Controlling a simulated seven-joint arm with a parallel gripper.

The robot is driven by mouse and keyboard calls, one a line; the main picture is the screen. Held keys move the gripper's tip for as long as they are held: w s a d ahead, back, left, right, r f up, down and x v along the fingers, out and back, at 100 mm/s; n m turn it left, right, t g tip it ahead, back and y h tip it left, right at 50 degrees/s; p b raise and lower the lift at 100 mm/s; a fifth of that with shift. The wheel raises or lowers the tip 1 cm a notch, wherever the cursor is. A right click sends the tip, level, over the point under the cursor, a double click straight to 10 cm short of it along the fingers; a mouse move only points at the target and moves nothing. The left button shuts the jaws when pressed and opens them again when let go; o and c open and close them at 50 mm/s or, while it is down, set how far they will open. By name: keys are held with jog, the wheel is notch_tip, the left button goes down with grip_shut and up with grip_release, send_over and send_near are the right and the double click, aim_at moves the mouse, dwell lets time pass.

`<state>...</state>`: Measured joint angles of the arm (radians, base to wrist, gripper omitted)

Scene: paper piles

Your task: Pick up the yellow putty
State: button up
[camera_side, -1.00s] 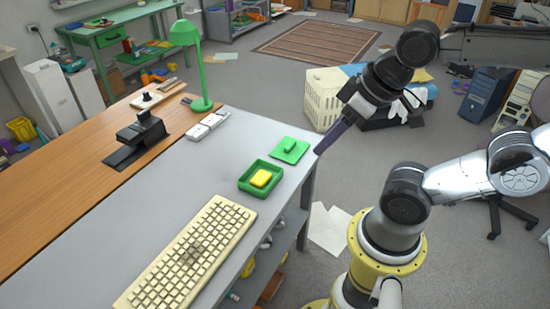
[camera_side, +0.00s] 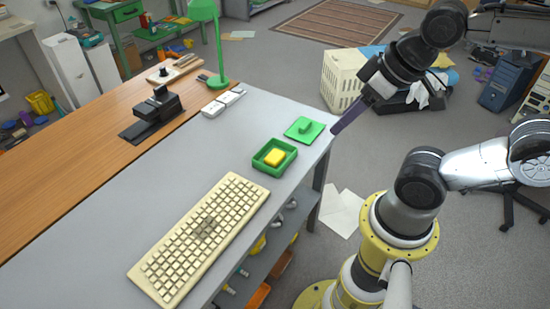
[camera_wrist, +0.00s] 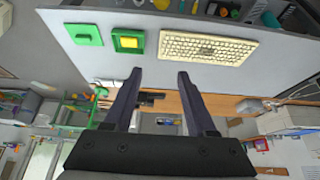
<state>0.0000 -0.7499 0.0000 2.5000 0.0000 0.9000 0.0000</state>
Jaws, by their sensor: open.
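The yellow putty (camera_side: 274,157) is a small yellow block lying in an open green box (camera_side: 262,164) near the right edge of the grey desk. In the wrist view the putty (camera_wrist: 129,42) shows inside the green box (camera_wrist: 117,47), beyond and left of the fingertips. My gripper (camera_side: 337,129) is at the desk's right edge in the side view, right of the box and apart from it. In the wrist view my gripper (camera_wrist: 159,73) has two dark purple fingers spread apart with nothing between them.
A green lid with a raised handle (camera_side: 305,129) lies beside the box, close to my gripper. A cream keyboard (camera_side: 200,240) lies at the front of the desk. A black device (camera_side: 157,115), white blocks (camera_side: 222,103) and a green lamp (camera_side: 204,12) stand farther back. The grey middle is clear.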

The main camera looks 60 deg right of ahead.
jog(key=o, duration=0.3)
jog(key=shift+o, duration=0.2)
